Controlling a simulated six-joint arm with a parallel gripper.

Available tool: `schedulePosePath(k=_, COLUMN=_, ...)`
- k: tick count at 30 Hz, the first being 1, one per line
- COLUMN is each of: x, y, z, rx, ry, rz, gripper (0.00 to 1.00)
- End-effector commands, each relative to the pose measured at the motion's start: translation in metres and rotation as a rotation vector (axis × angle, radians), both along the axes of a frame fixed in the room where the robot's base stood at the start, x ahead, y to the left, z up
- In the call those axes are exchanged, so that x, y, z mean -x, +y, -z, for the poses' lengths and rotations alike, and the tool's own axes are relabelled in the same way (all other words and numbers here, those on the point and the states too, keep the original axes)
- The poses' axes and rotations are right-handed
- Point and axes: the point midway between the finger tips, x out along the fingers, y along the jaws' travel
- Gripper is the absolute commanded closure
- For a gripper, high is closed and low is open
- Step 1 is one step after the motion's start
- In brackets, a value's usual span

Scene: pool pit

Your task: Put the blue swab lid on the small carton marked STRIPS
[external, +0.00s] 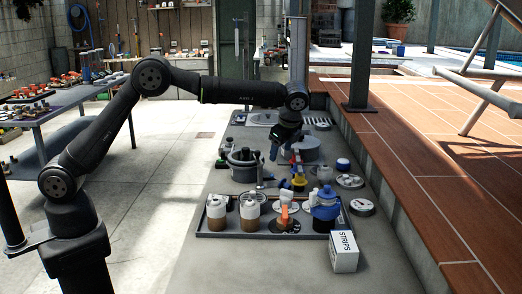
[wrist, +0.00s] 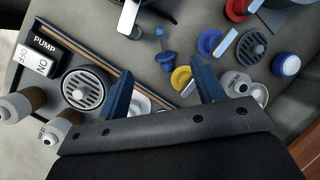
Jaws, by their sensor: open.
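A small round blue-and-white piece (external: 343,163), which looks like the swab lid, sits on the grey counter at the right. It also shows in the wrist view (wrist: 287,64), right of the fingers; no label on it is readable. The small white carton marked STRIPS (external: 344,252) stands at the near right, by the tray's front corner. It is not seen in the wrist view. My gripper (external: 285,153) is open above the counter, behind the tray and left of the round piece. Its two blue fingers (wrist: 161,70) show apart in the wrist view, with nothing held between them.
A dark tray (external: 220,235) holds brown-and-white bottles (external: 216,212), an orange-handled piece (external: 285,212) and a blue fitting (external: 325,203). A grey pot (external: 243,165) stands at the left.

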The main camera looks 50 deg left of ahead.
Motion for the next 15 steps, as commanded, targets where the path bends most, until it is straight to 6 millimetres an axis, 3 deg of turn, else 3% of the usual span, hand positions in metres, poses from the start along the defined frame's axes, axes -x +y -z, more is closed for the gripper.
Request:
schedulePosePath(k=10, x=-0.021, y=0.007, z=-0.043, rx=0.339, ry=0.113, rz=-0.021, gripper=0.38)
schedulePosePath(k=15, x=-0.022, y=0.006, z=-0.032, rx=0.373, ry=0.125, rz=-0.016, gripper=0.38)
